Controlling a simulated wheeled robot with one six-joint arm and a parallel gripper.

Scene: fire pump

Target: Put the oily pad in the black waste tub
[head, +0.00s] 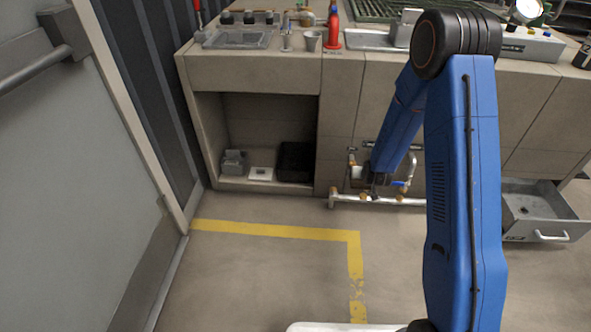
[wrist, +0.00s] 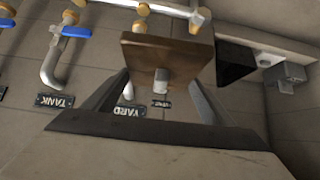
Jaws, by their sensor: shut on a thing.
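My gripper (wrist: 160,78) is shut on the brown oily pad (wrist: 165,50), which spans the space between and beyond the fingertips in the wrist view. In the head view my gripper (head: 377,184) is low by the pipes, and I cannot make out the pad there. The black waste tub (head: 296,160) stands on the floor of the open cabinet bay, to the left of my gripper. It also shows in the wrist view (wrist: 236,64), partly hidden behind the pad's right edge. The pad is apart from the tub.
A small white box (head: 261,173) and a grey bin (head: 234,161) sit left of the tub in the bay. Pipes with a blue-handled valve (head: 400,184) stand by my gripper. A drawer (head: 540,208) is open at right. The floor before the bay is clear.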

